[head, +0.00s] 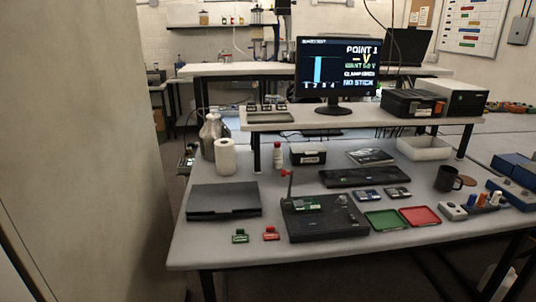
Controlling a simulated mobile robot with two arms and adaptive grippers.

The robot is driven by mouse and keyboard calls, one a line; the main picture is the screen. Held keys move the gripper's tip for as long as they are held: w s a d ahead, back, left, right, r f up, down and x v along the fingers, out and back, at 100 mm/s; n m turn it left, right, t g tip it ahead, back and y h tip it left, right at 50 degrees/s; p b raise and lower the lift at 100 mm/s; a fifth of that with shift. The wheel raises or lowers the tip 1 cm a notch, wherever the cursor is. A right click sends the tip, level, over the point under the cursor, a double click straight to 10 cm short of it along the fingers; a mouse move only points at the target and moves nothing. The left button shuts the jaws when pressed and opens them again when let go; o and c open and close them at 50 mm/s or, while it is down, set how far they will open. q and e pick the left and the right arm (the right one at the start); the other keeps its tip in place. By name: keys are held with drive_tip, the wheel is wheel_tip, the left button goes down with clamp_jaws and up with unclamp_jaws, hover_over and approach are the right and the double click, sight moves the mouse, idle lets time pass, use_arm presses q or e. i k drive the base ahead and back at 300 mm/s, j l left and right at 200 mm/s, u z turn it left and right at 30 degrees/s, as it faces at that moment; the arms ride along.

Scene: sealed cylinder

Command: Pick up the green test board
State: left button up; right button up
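A small green board (306,203) lies on top of a black test fixture (325,226) near the front middle of the table, beside a raised red lever (289,183). A small green piece (240,237) and a similar red piece (271,233) sit on the table to the left of the fixture. They are too small to make out in detail, and I cannot tell for certain which green item is the test board. Neither of my grippers is in view.
Green (385,221) and red (420,216) trays lie right of the fixture. A black laptop-like slab (224,201), paper roll (225,157), keyboard (364,177) and mug (447,179) surround it. A monitor (337,68) stands on the raised shelf. A tall beige panel (80,150) blocks the left.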

sight(303, 203)
drive_tip(key=i+l+u, duration=0.1)
drive_tip(key=l+u, duration=0.25)
drive_tip(key=l, duration=0.2)
drive_tip(key=i+l+u, duration=0.1)
drive_tip(key=l+u, duration=0.3)
drive_tip(key=l, duration=0.15)
drive_tip(key=l+u, duration=0.35)
drive_tip(key=l, duration=0.2)
